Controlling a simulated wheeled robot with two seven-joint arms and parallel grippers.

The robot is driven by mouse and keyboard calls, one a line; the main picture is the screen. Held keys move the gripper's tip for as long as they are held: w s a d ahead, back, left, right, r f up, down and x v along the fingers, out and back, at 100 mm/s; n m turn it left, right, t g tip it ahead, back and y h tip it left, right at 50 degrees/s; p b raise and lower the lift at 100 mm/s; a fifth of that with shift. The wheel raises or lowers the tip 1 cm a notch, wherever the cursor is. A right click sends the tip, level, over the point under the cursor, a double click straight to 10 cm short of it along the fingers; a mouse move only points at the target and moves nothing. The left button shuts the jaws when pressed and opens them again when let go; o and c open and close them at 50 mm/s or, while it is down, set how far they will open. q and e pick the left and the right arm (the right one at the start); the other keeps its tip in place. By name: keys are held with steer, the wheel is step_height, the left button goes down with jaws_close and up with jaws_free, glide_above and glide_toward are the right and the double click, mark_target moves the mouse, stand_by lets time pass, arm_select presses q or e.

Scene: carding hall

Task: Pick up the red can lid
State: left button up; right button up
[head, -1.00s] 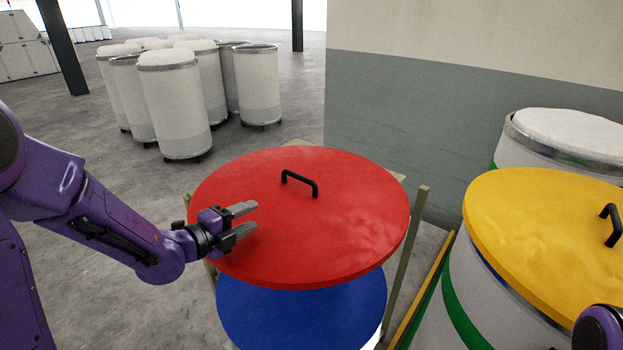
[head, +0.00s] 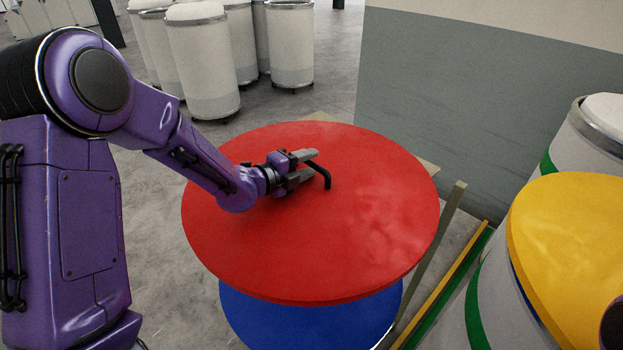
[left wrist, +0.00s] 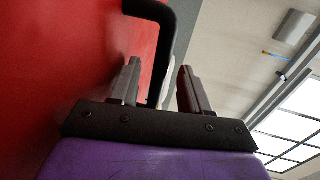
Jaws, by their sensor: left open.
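The red can lid (head: 370,240) is a large round disc with a black bar handle (head: 327,180) on top. It lies above a blue lid (head: 310,318). My left gripper (head: 308,164) is open, low over the red lid at its handle. In the left wrist view, the black handle (left wrist: 165,40) shows between the two open fingers of the left gripper (left wrist: 158,68), with the red lid (left wrist: 60,60) to the left. I cannot tell whether a finger touches the handle. The far part of the handle is partly hidden by the gripper in the head view.
A yellow lid (head: 575,235) sits on a white can at the right. A post (head: 440,235) rises beside the red lid. A grey wall (head: 460,110) stands behind. Several white cans (head: 205,70) stand at the back left, with open floor before them.

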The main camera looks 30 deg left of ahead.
mark_target(308, 164)
arm_select(q)
steer(key=x, duration=0.3)
steer(key=shift+w+f, duration=0.15)
steer(key=shift+w, duration=0.05)
steer(key=shift+s, duration=0.15)
jaws_close()
